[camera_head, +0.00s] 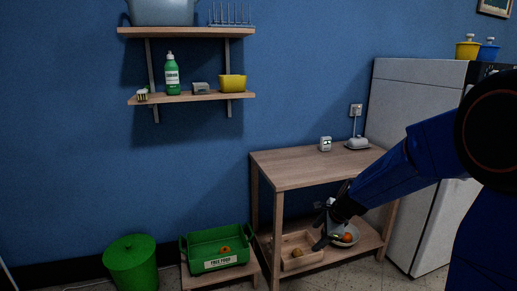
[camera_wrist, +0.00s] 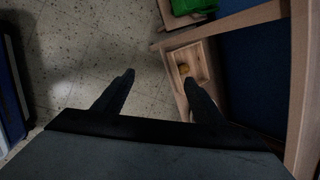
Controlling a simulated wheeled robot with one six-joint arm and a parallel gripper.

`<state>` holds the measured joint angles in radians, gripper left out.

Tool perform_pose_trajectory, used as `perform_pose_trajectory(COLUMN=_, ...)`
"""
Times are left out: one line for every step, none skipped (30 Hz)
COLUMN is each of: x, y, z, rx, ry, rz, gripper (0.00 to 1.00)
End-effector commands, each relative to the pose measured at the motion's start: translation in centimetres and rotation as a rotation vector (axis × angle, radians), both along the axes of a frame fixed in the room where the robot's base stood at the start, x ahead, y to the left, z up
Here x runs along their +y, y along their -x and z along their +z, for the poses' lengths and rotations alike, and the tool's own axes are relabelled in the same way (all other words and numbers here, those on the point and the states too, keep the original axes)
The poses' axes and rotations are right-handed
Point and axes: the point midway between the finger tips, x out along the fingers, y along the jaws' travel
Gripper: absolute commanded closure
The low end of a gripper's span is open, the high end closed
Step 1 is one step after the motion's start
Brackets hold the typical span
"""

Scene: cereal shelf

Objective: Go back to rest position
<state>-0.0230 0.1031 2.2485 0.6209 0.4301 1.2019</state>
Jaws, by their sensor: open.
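My gripper (camera_head: 326,236) is at the end of my blue arm, in front of the wooden table (camera_head: 300,170) and below its top, near the lower shelf. In the wrist view my gripper (camera_wrist: 158,90) shows two dark fingers spread apart with nothing between them. Beyond the fingers lie the speckled floor and the table's lower shelf. A wooden tray (camera_head: 288,262) with a small yellowish-brown item (camera_head: 297,252) stands on that shelf; the tray also shows in the wrist view (camera_wrist: 202,57). My arm hides part of the table.
A grey bowl (camera_head: 353,233) with orange fruit stands right of the gripper. A green crate (camera_head: 216,248) and green bin (camera_head: 131,265) stand to the left. A white fridge (camera_head: 410,110) is behind my arm. Wall shelves (camera_head: 190,97) hang at upper left. Open floor shows in the wrist view.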

Motion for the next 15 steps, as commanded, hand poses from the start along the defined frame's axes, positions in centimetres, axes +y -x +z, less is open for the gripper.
perform_pose_trajectory(x=0.0, y=1.2, z=1.4, rx=-0.021, ry=0.023, rz=0.056, gripper=0.36)
perform_pose_trajectory(x=0.0, y=2.0, z=2.0, rx=-0.031, ry=0.04, rz=0.094, gripper=0.36)
perform_pose_trajectory(x=-0.1, y=2.9, z=2.9, rx=-0.045, ry=0.061, rz=0.142, gripper=0.36)
perform_pose_trajectory(x=-0.1, y=3.7, z=3.5, rx=-0.053, ry=0.078, rz=0.178, gripper=0.36)
perform_pose_trajectory(x=-0.2, y=4.4, z=4.0, rx=-0.063, ry=0.094, rz=0.214, gripper=0.36)
perform_pose_trajectory(x=-0.2, y=5.4, z=4.8, rx=-0.076, ry=0.117, rz=0.262, gripper=0.36)
perform_pose_trajectory(x=-0.3, y=6.2, z=5.4, rx=-0.085, ry=0.134, rz=0.297, gripper=0.36)
perform_pose_trajectory(x=-0.4, y=6.9, z=5.9, rx=-0.094, ry=0.152, rz=0.333, gripper=0.36)
perform_pose_trajectory(x=-0.4, y=8.0, z=6.5, rx=-0.105, ry=0.175, rz=0.379, gripper=0.36)
perform_pose_trajectory(x=-0.5, y=8.8, z=7.0, rx=-0.115, ry=0.194, rz=0.415, gripper=0.36)
perform_pose_trajectory(x=-0.6, y=9.6, z=7.4, rx=-0.123, ry=0.211, rz=0.45, gripper=0.36)
perform_pose_trajectory(x=-0.8, y=10.6, z=8.0, rx=-0.135, ry=0.237, rz=0.496, gripper=0.36)
perform_pose_trajectory(x=-0.9, y=11.4, z=8.5, rx=-0.142, ry=0.255, rz=0.53, gripper=0.36)
perform_pose_trajectory(x=-1.0, y=12.3, z=8.8, rx=-0.149, ry=0.274, rz=0.566, gripper=0.36)
perform_pose_trajectory(x=-1.1, y=13.3, z=9.3, rx=-0.161, ry=0.299, rz=0.61, gripper=0.36)
